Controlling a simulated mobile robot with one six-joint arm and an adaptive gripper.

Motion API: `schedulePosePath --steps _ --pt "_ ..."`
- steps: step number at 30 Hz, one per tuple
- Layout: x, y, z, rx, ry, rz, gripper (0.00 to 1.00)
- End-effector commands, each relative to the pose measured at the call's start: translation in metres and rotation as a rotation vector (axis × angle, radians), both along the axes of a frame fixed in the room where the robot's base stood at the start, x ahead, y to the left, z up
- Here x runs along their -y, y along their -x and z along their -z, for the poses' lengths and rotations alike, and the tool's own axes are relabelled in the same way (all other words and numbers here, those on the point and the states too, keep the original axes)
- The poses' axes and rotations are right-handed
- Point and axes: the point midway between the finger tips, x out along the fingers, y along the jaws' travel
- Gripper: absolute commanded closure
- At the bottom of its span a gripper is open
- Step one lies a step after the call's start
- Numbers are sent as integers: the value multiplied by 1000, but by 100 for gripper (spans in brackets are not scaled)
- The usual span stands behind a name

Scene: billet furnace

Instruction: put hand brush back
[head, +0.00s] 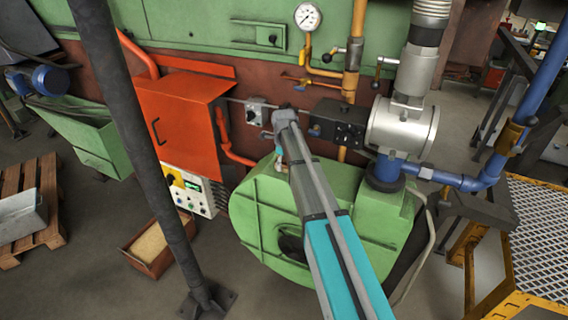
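I cannot make out a hand brush in the head view. My teal and grey arm reaches up from the bottom edge to the middle, over the green blower housing (262,205). The end of my arm, with my gripper (279,158), is small and mostly hidden beside and behind the grey link. I cannot tell whether its fingers are open or shut, or whether they hold anything.
An orange cabinet (185,120) with a control panel (190,193) stands left of my arm. A dark post (140,130) crosses the left side. A sand box (150,246) and a pallet (48,200) lie on the floor. Blue pipe (520,110) and yellow-framed grating (535,215) are at right.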

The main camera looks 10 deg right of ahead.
Motion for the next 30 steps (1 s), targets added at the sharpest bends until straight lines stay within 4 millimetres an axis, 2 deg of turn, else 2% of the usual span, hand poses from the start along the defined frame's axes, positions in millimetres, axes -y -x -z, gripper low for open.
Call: schedulePosePath --steps 17,30 --pt "0 0 -5 0 0 0 0" --pt "-1 0 -36 0 0 -1 0"
